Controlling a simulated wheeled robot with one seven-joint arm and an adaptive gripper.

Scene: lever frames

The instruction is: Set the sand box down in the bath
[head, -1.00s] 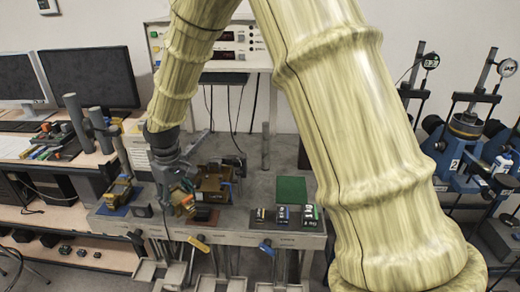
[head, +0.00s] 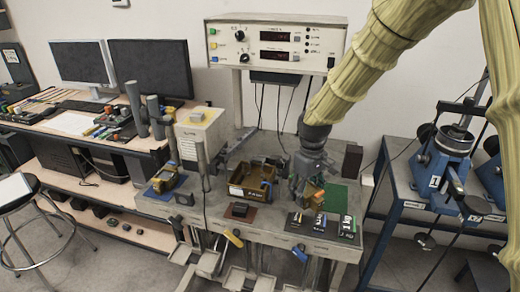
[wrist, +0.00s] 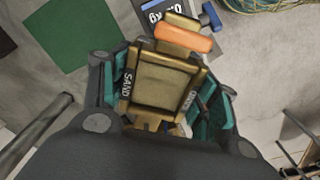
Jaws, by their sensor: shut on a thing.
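My gripper (head: 310,190) is shut on the sand box (wrist: 160,85), a brass-coloured box with dark SAND labels and an orange part at its far end. In the wrist view it sits between the teal finger pads. In the head view it is small and partly hidden below the gripper. An open brown box with a white label (head: 238,190), which looks like the bath, stands on the bench to the left of my gripper. The held box is apart from it, over the bench near the green mat and the weights.
Several labelled weights (head: 318,222) stand at the bench's front right, beside the green mat (head: 345,197). A yellow-and-blue item (head: 165,179) sits on a blue mat at left. A dark red mat (head: 240,211) lies before the brown box. Coloured levers line the front edge.

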